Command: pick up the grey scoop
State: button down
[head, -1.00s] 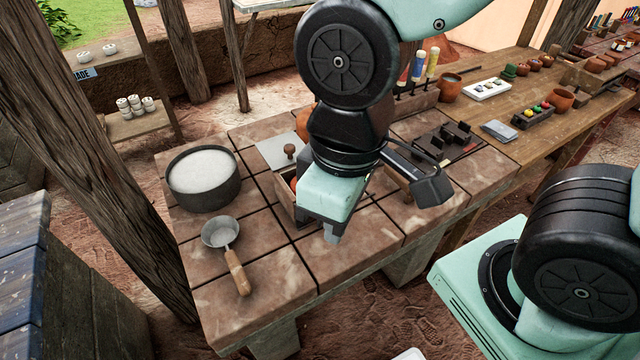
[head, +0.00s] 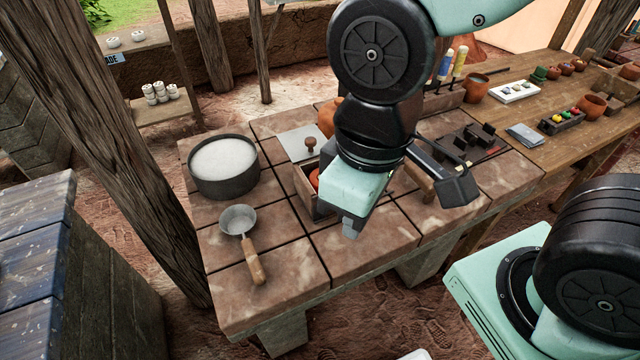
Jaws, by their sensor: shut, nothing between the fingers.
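The grey scoop (head: 239,220) lies on the left part of the tiled table (head: 350,258). It has a round grey bowl and a wooden handle (head: 254,262) that points toward the table's front edge. My gripper (head: 350,229) is shut and empty. It is above the front middle of the table, to the right of the scoop and apart from it. My arm hides part of the table behind the gripper.
A dark round pan (head: 224,183) of white material stands behind the scoop. Dark metal tools (head: 470,145) lie at right. Bare tiles lie between scoop and gripper.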

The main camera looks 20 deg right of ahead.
aim_at(238, 220)
jog(key=k+j+u, duration=0.45)
jog(key=j+u, duration=0.2)
jog(key=j, duration=0.2)
